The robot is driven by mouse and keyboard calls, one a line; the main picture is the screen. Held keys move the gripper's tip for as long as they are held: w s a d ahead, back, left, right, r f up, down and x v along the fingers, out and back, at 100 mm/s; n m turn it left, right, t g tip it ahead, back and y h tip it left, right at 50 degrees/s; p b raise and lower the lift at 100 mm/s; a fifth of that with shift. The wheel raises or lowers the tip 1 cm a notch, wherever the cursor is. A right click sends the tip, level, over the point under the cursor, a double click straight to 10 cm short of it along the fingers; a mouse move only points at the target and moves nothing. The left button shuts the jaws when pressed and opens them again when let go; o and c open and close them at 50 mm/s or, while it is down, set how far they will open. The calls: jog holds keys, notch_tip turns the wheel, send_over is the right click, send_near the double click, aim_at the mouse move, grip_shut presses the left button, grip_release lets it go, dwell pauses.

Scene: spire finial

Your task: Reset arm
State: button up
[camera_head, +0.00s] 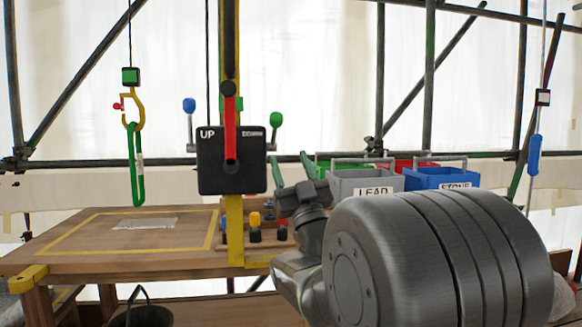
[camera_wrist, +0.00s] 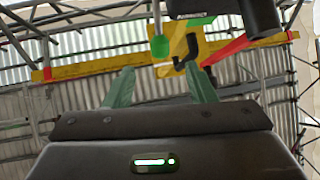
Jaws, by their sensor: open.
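In the wrist view my gripper (camera_wrist: 161,88) shows two green fingers spread apart with nothing between them. Its dark palm carries a lit green indicator. Behind the fingers are a yellow beam, a green knob (camera_wrist: 160,46) and a red lever. In the head view my grey arm fills the lower right. It reaches up toward the crates, and my gripper's green fingers (camera_head: 290,172) show small beside the black control box. The arm hides part of the bench behind it.
A black box marked UP (camera_head: 231,175) with a red lever (camera_head: 230,125) stands on a yellow post. A hook with a green sling (camera_head: 137,165) hangs at left over the wooden bench (camera_head: 60,235). Grey LEAD (camera_head: 365,187) and blue STONE (camera_head: 440,180) crates stand at right. Scaffold poles cross behind.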

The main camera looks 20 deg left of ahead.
aim_at(273, 116)
dwell(0.3)
jog(key=x, duration=1.4)
jog(key=shift+a+f, duration=0.1)
jog(key=p, duration=0.1)
jog(key=r+h+p, duration=0.1)
jog(key=p, duration=0.1)
jog(key=shift+w+a+m, duration=0.1)
jog(key=shift+w+m, duration=0.1)
jog(key=shift+m, duration=0.1)
jog(key=h+p, duration=0.1)
jog(key=p, duration=0.1)
jog(key=w+p, duration=0.1)
jog(key=p, duration=0.1)
jog(key=shift+a+r+m+g+h, duration=0.25)
jog(key=shift+a+m+g+h, duration=0.05)
jog(key=shift+m+h, duration=0.1)
dwell(1.2)
jog(key=shift+w+f+p, duration=0.15)
jog(key=shift+f+p, duration=0.05)
jog(key=shift+p, duration=0.25)
